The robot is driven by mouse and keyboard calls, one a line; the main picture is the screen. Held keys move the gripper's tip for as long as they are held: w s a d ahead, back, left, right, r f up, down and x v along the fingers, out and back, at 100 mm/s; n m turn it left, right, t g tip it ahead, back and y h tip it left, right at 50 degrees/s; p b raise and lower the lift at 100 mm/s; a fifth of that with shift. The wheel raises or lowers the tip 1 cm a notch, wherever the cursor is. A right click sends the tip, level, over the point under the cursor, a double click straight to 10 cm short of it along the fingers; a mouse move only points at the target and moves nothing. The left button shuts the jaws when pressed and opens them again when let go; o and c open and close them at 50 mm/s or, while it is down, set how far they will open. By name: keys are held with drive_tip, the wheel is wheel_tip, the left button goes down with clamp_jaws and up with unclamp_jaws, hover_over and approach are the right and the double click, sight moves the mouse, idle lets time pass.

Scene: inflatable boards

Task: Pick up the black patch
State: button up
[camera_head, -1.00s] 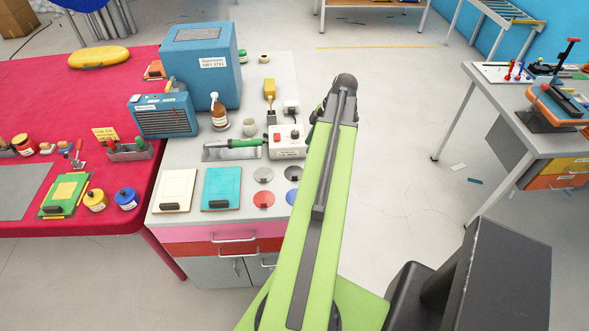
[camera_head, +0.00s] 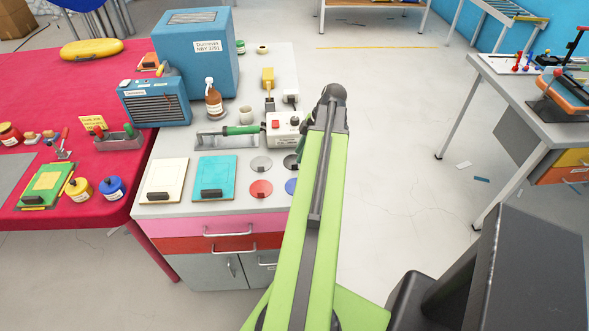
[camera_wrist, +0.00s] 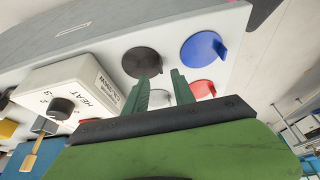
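The black patch (camera_wrist: 142,62) is a dark round disc with a small tab, flat on the grey worktop. In the head view it (camera_head: 291,161) shows beside my arm, partly covered by it. My gripper (camera_wrist: 160,73) is open and empty in the wrist view, with two green fingers apart. Its left fingertip overlaps the black patch's lower edge in that picture; I cannot tell the height between them. In the head view my arm hides most of the gripper.
A white heat control box (camera_head: 284,132) stands just behind. A teal board (camera_head: 228,178) and a cream board (camera_head: 166,178) lie to the left.

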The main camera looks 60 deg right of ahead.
sight(294, 160)
drive_tip(key=b+x, duration=0.5)
drive_tip(key=shift+s+d+f, duration=0.1)
drive_tip(key=shift+s+f, duration=0.05)
drive_tip(key=shift+f, duration=0.05)
drive_tip(key=shift+r, duration=0.15)
clamp_jaws()
